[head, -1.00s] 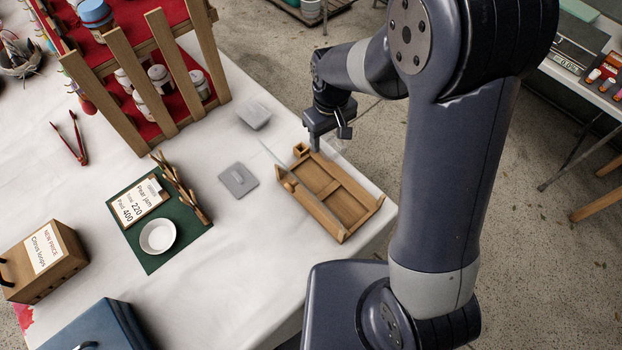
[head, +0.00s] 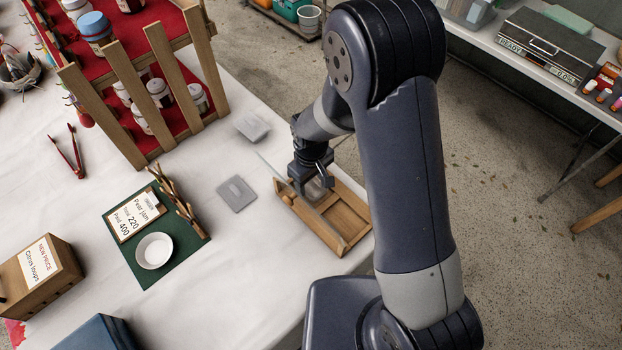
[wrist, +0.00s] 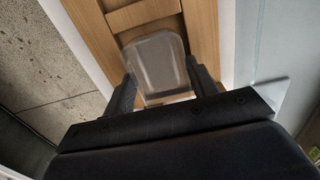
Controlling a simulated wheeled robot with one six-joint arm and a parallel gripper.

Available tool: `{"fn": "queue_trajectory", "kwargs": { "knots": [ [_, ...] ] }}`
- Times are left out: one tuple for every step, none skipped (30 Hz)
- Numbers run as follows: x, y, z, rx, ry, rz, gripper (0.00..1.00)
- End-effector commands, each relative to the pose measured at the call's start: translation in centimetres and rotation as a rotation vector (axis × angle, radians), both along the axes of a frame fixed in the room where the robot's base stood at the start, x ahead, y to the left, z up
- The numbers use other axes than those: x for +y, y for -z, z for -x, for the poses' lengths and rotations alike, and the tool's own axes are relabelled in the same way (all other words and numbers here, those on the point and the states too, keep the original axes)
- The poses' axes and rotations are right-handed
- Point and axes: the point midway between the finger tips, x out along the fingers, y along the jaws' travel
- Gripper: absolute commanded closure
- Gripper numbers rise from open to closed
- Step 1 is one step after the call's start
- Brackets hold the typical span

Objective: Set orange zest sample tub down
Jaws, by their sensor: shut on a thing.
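My gripper (head: 314,180) is over the far end of the wooden divided tray (head: 345,243) in the head view. In the wrist view, my gripper (wrist: 158,78) is shut on a clear, rounded-corner tub (wrist: 156,62), which I take as the orange zest sample tub. The tub looks empty, with one finger on each side. The wooden tray (wrist: 198,32) and a crosspiece lie beyond it. I cannot tell whether the tub touches the tray floor. In the head view, my gripper mostly hides the tub.
A clear upright panel (head: 273,167) stands along the tray's left side. A grey square lid (head: 237,194) and another grey piece (head: 252,126) lie left of it. A slatted rack (head: 160,90) with jars stands at the back left. A green mat (head: 180,250) holds a white bowl (head: 155,250).

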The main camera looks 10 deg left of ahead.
Motion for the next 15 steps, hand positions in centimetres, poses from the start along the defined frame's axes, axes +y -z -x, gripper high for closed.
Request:
{"fn": "queue_trajectory", "kwargs": {
  "knots": [
    [-0.01, 0.24, -0.01, 0.000, 0.000, 0.000, 0.68],
    [0.01, 0.28, -0.02, -0.001, 0.000, -0.001, 0.68],
    [0.02, 0.26, -0.04, -0.002, 0.000, -0.001, 0.68],
    [0.02, 0.25, -0.04, -0.002, 0.000, -0.001, 0.68],
    [0.02, 0.24, -0.04, -0.002, 0.000, -0.001, 0.68],
    [0.02, 0.24, -0.04, -0.002, 0.000, -0.001, 0.68],
    [0.02, 0.24, -0.04, -0.002, 0.000, -0.001, 0.68],
    [0.02, 0.28, -0.04, -0.002, 0.000, -0.001, 0.68],
    [0.02, 0.41, -0.04, -0.002, 0.000, -0.001, 0.68],
    [0.01, 0.55, -0.03, -0.001, 0.000, -0.001, 0.68],
    [0.01, 0.67, -0.03, -0.001, 0.000, -0.001, 0.68],
    [0.02, 0.68, -0.04, -0.002, 0.000, -0.001, 0.44],
    [0.02, 0.57, -0.04, -0.002, 0.000, -0.001, 0.42],
    [0.02, 0.55, -0.04, -0.001, 0.000, 0.000, 0.39],
    [0.01, 0.55, -0.03, -0.001, 0.000, 0.000, 0.36]
  ]
}}
